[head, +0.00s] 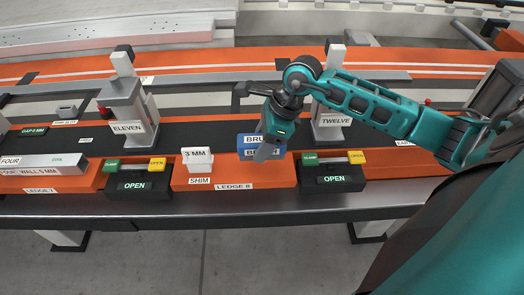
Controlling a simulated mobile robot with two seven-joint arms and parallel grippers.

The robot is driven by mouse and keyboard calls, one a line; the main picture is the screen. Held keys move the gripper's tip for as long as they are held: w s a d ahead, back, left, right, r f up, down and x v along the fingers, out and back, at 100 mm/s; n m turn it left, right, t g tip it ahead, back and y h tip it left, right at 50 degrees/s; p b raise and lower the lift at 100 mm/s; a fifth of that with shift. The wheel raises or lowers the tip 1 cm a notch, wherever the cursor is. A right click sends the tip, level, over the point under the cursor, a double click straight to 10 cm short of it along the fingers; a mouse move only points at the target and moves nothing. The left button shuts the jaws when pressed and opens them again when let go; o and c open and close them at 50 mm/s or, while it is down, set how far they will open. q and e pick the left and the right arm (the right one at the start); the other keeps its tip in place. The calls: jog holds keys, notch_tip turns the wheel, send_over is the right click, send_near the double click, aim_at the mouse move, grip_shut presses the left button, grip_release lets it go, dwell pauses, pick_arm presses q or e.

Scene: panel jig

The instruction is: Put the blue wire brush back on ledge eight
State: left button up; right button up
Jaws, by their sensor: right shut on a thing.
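The blue wire brush (244,153) is a small blue block with white labels, partly hidden behind my right gripper. My right gripper (266,152) points down and is shut on the brush, over the right part of ledge eight (220,176). Ledge eight is an orange block with a "LEDGE 8" label on its front edge. I cannot tell whether the brush touches the ledge. My left gripper is not in view.
A white 3 mm shim (197,160) stands on the left part of ledge eight. Dark clamp boxes reading "OPEN" flank the ledge, left (137,186) and right (333,180). Grey posts eleven (125,110) and twelve (331,112) rise behind. A wall block (45,164) lies on ledge seven.

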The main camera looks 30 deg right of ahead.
jog(key=shift+f, duration=1.65)
jog(key=shift+f, duration=0.1)
jog(key=shift+f+b, duration=0.15)
jog(key=shift+b, duration=0.15)
jog(key=o, duration=1.1)
jog(key=shift+r+p, duration=0.3)
jog(key=v, duration=1.2)
jog(key=shift+a, duration=0.1)
